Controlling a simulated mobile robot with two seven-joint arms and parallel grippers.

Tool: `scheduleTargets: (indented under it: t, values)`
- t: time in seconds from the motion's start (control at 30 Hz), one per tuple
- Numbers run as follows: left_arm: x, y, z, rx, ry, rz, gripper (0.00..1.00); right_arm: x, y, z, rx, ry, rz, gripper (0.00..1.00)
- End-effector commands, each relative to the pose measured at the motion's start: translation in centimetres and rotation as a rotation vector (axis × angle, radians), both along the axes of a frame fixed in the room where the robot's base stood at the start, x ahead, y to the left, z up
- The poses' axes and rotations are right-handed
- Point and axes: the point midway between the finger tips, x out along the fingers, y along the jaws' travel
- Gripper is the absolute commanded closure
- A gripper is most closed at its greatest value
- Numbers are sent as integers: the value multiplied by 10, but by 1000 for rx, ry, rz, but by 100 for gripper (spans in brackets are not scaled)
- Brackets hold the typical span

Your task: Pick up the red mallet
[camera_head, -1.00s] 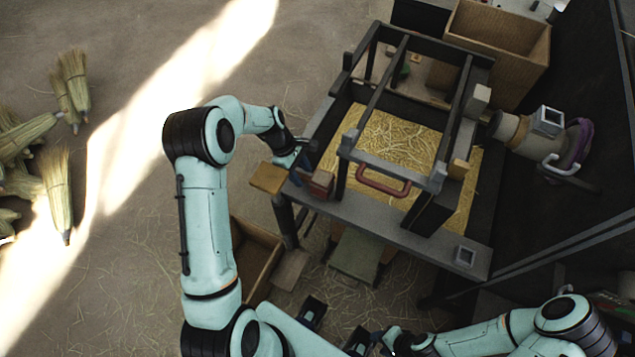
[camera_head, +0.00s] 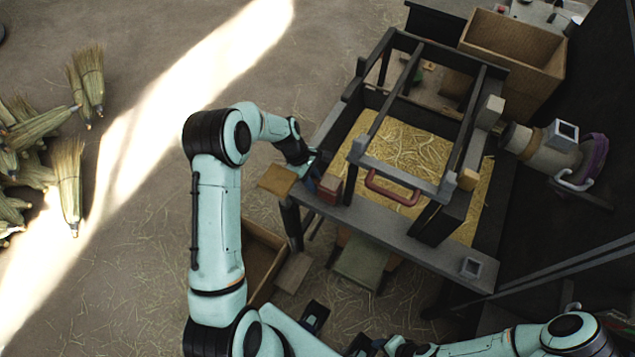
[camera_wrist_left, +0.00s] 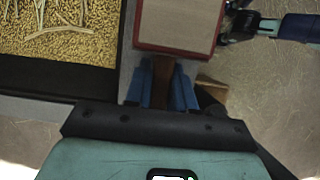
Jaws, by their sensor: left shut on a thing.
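The red mallet (camera_head: 330,187) is at the near left corner of the dark workbench (camera_head: 400,232). In the left wrist view its block-shaped head (camera_wrist_left: 178,24) shows a pale face with a red rim, and its brown handle (camera_wrist_left: 161,82) runs between the blue fingers. My left gripper (camera_head: 316,172) is shut on the handle; it also shows in the left wrist view (camera_wrist_left: 162,88). I cannot tell whether the mallet touches the bench top. My right gripper is low in the head view (camera_head: 362,343), away from the mallet, and its jaws are unclear.
A dark frame with a red handle (camera_head: 393,188) stands over straw on the bench, close to the mallet. A wooden box (camera_head: 514,55) is behind. Straw brooms (camera_head: 68,185) lie on the floor at left.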

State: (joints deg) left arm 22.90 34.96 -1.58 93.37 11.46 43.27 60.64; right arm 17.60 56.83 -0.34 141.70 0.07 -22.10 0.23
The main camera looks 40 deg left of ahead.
Motion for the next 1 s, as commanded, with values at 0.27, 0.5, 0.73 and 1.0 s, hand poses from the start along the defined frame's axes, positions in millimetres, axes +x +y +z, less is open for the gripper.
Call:
scheduleTargets:
  t: [0.27, 0.5, 0.73, 1.0]
  values:
    - [1, 0, 29, 0, -4, 1, 100, 0, 0, 0, 0, 0, 0, 57]
    - [-5, 43, 33, 3, 0, 7, 100, -1, 0, -3, 0, 1, -1, 57]
    - [-11, 101, 33, 2, -2, 6, 100, -2, 0, -5, 0, 2, 0, 57]
    - [-17, 158, 33, 0, 0, 2, 100, -3, 0, -6, 0, 3, 0, 57]
